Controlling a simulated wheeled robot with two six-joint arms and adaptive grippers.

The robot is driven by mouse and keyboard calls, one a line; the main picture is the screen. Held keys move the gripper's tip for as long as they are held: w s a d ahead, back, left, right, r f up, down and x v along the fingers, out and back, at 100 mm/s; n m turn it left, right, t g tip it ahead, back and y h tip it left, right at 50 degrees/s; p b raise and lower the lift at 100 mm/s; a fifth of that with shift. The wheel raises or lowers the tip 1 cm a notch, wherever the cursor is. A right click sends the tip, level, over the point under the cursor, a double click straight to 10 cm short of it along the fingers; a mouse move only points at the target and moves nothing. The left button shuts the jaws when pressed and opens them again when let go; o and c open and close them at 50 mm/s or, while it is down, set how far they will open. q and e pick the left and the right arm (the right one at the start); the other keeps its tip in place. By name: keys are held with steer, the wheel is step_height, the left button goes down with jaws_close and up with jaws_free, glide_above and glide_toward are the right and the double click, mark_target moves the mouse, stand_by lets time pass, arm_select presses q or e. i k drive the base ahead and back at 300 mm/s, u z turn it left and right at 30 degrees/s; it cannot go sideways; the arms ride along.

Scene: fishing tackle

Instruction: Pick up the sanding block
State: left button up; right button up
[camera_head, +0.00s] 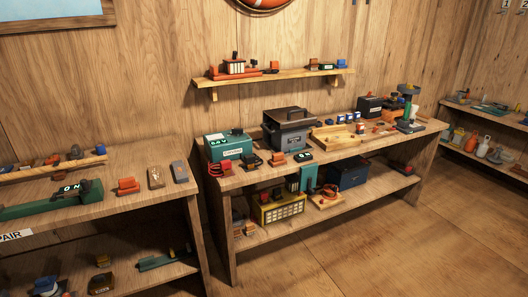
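Two small flat blocks lie side by side near the right end of the left bench top. One is tan with a dark mark (156,178); the other is grey with a brownish edge (179,172). Either may be the sanding block; at this size I cannot tell which. Both lie apart from each other with bare wood around them. Neither of my grippers shows in the head view.
An orange item (127,186) and a long green device (55,199) lie left of the blocks on the left bench (120,215). A gap separates it from the crowded middle bench (235,182). Open wooden floor (370,240) lies in front at right.

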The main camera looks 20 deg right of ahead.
mark_target(278, 160)
steer(key=z, duration=0.95)
steer(key=i, duration=2.3)
steer(key=u, duration=0.75)
